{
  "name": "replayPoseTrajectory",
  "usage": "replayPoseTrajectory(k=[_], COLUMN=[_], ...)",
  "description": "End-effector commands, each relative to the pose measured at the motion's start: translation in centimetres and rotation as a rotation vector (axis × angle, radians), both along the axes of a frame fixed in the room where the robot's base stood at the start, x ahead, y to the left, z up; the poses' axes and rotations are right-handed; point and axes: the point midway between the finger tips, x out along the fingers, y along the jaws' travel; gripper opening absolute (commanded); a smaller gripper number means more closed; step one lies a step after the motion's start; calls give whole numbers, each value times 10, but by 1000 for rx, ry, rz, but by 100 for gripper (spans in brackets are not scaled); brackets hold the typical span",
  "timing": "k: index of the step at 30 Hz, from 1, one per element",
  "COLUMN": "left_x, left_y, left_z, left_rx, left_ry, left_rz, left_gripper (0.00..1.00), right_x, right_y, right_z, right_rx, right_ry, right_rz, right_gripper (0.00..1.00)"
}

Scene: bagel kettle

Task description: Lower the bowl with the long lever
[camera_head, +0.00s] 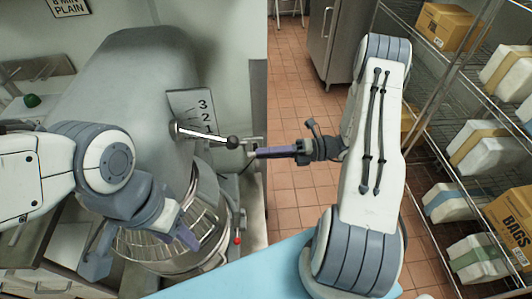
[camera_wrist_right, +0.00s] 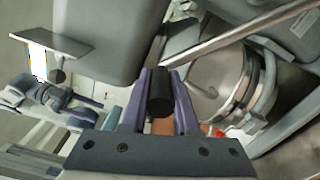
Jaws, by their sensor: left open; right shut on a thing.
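The mixer's metal bowl (camera_head: 208,215) sits behind a wire guard under the mixer head; it also shows in the right wrist view (camera_wrist_right: 222,72). The long lever (camera_wrist_right: 250,32) is a metal rod with a black grip (camera_wrist_right: 160,94). My right gripper (camera_head: 254,153) is shut on that grip; its fingers (camera_wrist_right: 160,88) lie on both sides. My left gripper (camera_head: 140,250) is open and empty in front of the bowl guard.
A red knob (camera_head: 238,240) is low beside the bowl. Shelves with boxes (camera_head: 440,26) stand at right. Tiled floor (camera_head: 290,85) is clear behind.

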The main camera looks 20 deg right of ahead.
Motion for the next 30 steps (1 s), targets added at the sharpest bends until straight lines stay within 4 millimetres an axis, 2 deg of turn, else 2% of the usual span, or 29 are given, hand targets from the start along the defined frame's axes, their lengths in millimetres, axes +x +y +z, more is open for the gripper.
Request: replayPoseTrajectory(k=[1,2,3,14,17,24,30], left_x=[0,0,0,0,0,0,0], left_y=[0,0,0,0,0,0,0], left_z=[1,1,1,-2,-10,-33,-44], left_rx=[0,0,0,0,0,0,0], left_ry=[0,0,0,0,0,0,1], left_rz=[0,0,0,0,1,5,8], left_gripper=[50,50,50,50,50,50,50], right_x=[4,4,4,2,-2,-16,-26], right_y=[-3,-3,-3,-5,-17,-62,-92], right_z=[6,6,6,2,0,-1,1], right_rx=[2,2,2,2,1,-1,0], right_ry=[-15,-15,-14,-9,-10,-12,-13], right_rz=[-10,-10,-9,-8,-10,-13,-10], right_gripper=[40,51,58,58,58,58,58])
